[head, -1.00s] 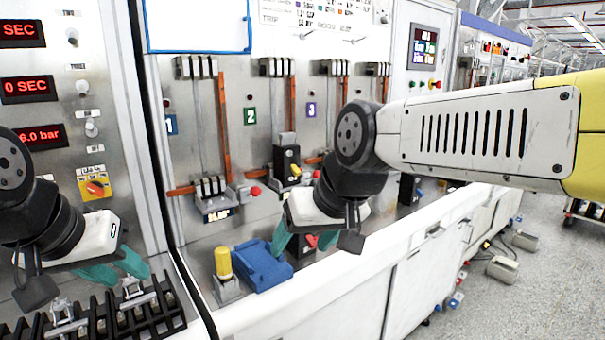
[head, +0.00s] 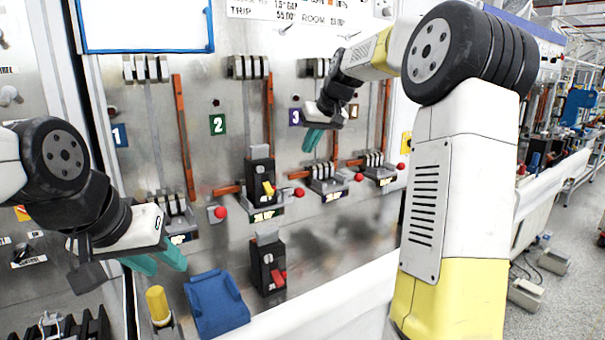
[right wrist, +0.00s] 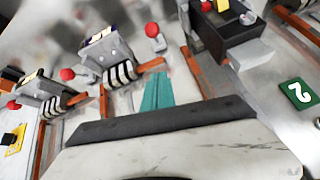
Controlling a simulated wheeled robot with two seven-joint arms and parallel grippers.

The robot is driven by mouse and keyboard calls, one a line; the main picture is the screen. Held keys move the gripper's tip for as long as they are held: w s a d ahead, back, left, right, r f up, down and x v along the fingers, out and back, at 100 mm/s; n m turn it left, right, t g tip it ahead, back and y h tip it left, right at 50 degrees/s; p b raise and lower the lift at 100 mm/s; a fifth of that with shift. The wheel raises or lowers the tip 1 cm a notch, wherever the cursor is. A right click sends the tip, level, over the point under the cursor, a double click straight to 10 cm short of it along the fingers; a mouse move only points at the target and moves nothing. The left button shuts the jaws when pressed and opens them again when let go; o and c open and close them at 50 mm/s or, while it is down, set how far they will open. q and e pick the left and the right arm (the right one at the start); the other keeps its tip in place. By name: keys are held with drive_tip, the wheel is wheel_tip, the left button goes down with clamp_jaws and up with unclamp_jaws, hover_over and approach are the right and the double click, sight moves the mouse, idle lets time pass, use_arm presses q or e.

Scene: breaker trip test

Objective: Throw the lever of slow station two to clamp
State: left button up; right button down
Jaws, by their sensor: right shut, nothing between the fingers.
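Station two carries a green "2" plate (head: 217,124). Below it a black breaker with a yellow toggle (head: 262,180) sits at the station's clamp. The red-knobbed lever of station two (head: 299,192) stands just right of that breaker; it also shows in the right wrist view (right wrist: 152,30). My right gripper (head: 313,140) is shut and empty, above and apart from this lever, near the "3" plate. Its teal fingers (right wrist: 157,92) point toward the panel in the right wrist view. My left gripper (head: 164,264) is open and empty, low at the left.
Stations one, three and four have similar red knobs (head: 219,213). A second black breaker with a red toggle (head: 268,262) is below station two. A blue block (head: 216,303) and a yellow-topped post (head: 158,305) stand on the ledge at the lower left.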

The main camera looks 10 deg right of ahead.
drive_tip(key=x, duration=1)
drive_tip(key=shift+w+f, duration=0.1)
drive_tip(key=shift+w, duration=0.05)
drive_tip(key=shift+s+d+f, duration=0.2)
drive_tip(key=shift+s+f, duration=1.15)
drive_tip(key=shift+s, duration=0.05)
